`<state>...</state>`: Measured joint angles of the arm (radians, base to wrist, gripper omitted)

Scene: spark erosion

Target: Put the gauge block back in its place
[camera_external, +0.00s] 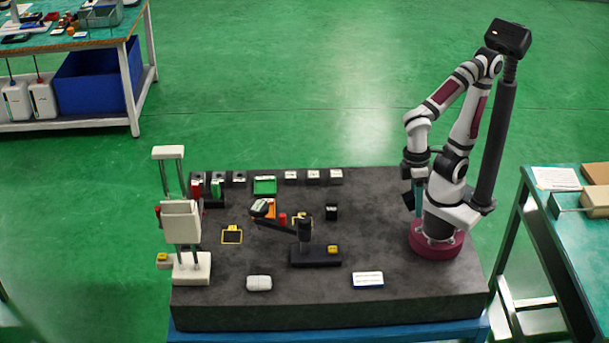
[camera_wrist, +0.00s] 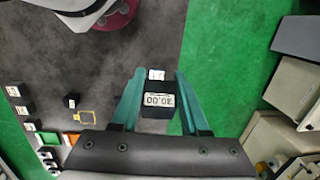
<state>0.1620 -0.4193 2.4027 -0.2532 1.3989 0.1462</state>
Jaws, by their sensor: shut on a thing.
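The gauge block (camera_wrist: 158,100) is dark with a white number label in the wrist view. My gripper (camera_wrist: 160,78) has its two teal fingers shut on the sides of the block. In the external view my gripper (camera_external: 416,190) hangs at the right of the bench, just left of my base, with the dark block (camera_external: 408,199) at its lower left. It is held above the stone plate (camera_external: 380,230). Three black holders (camera_external: 313,176) with white labels stand along the back edge. Whether one of them is the block's place I cannot tell.
A small black block (camera_external: 331,211) stands mid-plate near a yellow-outlined square. Another yellow-framed square (camera_external: 232,236) lies farther left. A dark stand (camera_external: 316,256) with an arm, a green tray (camera_external: 265,185) and a white press (camera_external: 181,222) occupy the plate. The plate's right-middle is clear.

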